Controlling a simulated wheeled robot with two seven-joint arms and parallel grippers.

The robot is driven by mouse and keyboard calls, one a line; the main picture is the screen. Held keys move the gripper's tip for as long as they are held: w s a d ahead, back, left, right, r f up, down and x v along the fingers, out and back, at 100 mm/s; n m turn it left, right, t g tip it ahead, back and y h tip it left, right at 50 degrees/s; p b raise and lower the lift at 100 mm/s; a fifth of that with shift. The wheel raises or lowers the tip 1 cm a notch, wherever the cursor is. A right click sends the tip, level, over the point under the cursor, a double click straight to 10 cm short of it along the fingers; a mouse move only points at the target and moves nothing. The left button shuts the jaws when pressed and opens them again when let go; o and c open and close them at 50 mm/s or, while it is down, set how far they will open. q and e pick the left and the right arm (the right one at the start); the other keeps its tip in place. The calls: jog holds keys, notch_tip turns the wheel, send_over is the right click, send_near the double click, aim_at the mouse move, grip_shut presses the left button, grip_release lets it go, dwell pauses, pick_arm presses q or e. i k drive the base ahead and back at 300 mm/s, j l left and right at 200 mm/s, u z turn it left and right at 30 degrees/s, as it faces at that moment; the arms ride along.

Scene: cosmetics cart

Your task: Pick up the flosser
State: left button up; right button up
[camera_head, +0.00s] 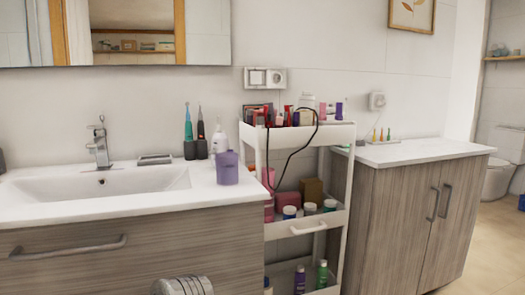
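Three slim upright devices stand on the counter to the right of the sink: a teal one (188,132), a black one with an orange-red detail (201,137) and a white one with a wider body and narrow top (220,136). The white one looks most like a flosser, but I cannot tell for sure. Its lower part is partly hidden by a purple cup (227,168) standing in front of it.
A white sink (110,190) with a chrome faucet (98,145) lies left of the devices. A white cart (343,165) with several cosmetics, and a black cable hanging over it, stands to the right. A wooden cabinet with white top (430,151) is farther right, its top mostly clear.

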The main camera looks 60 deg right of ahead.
aim_at(220, 143)
jog(key=z, duration=1.6)
jog(key=l, duration=0.4)
